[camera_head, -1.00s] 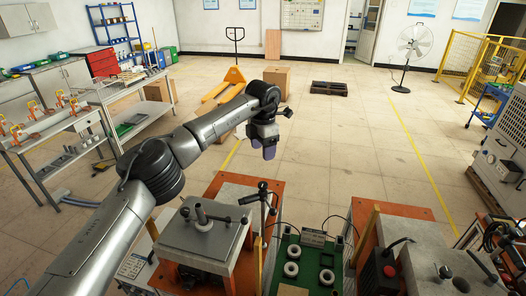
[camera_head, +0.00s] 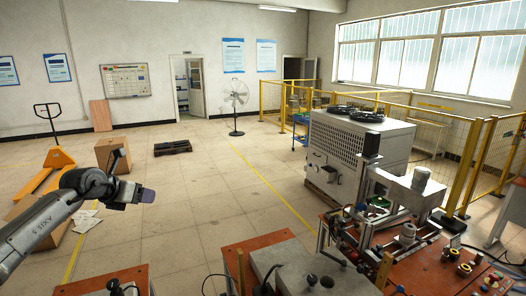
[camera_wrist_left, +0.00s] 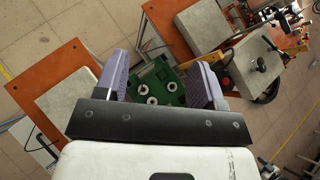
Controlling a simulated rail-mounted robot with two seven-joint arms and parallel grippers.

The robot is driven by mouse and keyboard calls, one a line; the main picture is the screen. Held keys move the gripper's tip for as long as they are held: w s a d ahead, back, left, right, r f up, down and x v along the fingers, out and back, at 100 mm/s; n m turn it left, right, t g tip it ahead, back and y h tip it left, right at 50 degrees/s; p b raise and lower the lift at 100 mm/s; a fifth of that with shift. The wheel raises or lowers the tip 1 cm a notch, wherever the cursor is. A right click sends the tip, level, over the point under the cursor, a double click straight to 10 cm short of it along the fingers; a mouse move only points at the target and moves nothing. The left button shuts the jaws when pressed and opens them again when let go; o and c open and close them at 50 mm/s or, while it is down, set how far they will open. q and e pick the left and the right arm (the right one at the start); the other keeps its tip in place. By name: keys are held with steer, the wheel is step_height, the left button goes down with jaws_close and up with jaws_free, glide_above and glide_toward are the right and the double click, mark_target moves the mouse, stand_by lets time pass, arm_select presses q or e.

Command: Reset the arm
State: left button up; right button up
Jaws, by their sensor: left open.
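My left arm comes in from the left edge of the head view, stretched out over the floor, with its gripper (camera_head: 146,195) pointing right. In the left wrist view the two purple fingers of my left gripper (camera_wrist_left: 161,75) stand wide apart with nothing between them. Beyond and below them is a green tray (camera_wrist_left: 174,74) with several pale rings. The tray is not touched. My right gripper is in neither view.
Orange-topped benches (camera_head: 258,256) carry grey blocks at the bottom of the head view. A machine (camera_head: 398,210) stands at the right before a large white unit (camera_head: 350,150). A cardboard box (camera_head: 113,153) and a yellow pallet jack (camera_head: 55,158) stand at left. The middle floor is open.

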arm_select(q)
steer(key=d+r+n+t+h, duration=0.1)
steer(key=d+r+t+h, duration=0.3)
steer(key=r, duration=0.5)
steer(key=d+r+n+t+h, duration=0.2)
steer(key=d+r+t, duration=0.3)
steer(key=d+r, duration=0.25)
steer(key=s+d+r+n+t+y, duration=0.3)
steer(key=s+r+n+t+y, duration=0.5)
steer(key=s+r+n, duration=0.5)
steer(key=s+a+f+n+g+y, duration=0.1)
steer(key=s+f+n+g, duration=0.75)
steer(key=f, duration=1.05)
steer(key=s+f+n+g, duration=0.45)
steer(key=s+f, duration=0.65)
steer(key=f, duration=0.9)
steer(key=s+a+f+n+g+y, duration=0.1)
steer(key=s+f+n+g, duration=0.6)
steer(key=f, duration=1.2)
steer(key=s+d+f+n+g, duration=0.1)
steer(key=s+f+g, duration=0.1)
steer(key=s+f, duration=0.55)
steer(key=s+f+g, duration=0.1)
steer(key=s+f, duration=0.3)
steer(key=s, duration=0.6)
step_height(320, 180, up, 17)
steer(key=p, duration=1.7)
